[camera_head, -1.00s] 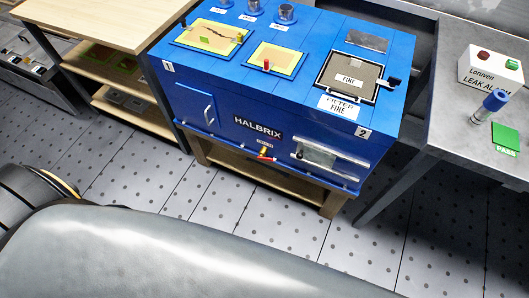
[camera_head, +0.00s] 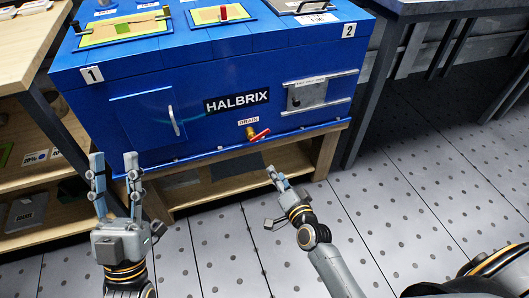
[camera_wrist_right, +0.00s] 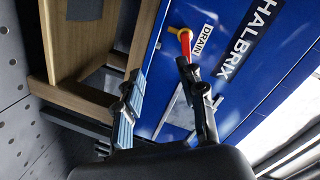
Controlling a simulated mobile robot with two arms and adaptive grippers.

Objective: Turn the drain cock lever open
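The drain cock has a yellow body (camera_head: 251,132) and a red lever (camera_head: 262,135) and sits low on the front of the blue HALBRIX cabinet, under the DRAIN label (camera_head: 248,121). The lever points right and slightly upward in the head view. My right gripper (camera_head: 271,198) is open and empty, below and in front of the cock. In the right wrist view the red lever (camera_wrist_right: 186,44) shows just beyond one fingertip of the open gripper (camera_wrist_right: 161,70); whether they touch is unclear, but they look apart. My left gripper (camera_head: 114,160) is open and empty, before the cabinet's left side.
The blue cabinet (camera_head: 200,80) stands on a wooden stand (camera_head: 327,150). Its front has a handled door (camera_head: 145,118) at left and a metal panel (camera_head: 307,94) at right. Wooden shelves (camera_head: 20,170) stand at left, a grey table (camera_head: 440,8) at right. The floor in front is open.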

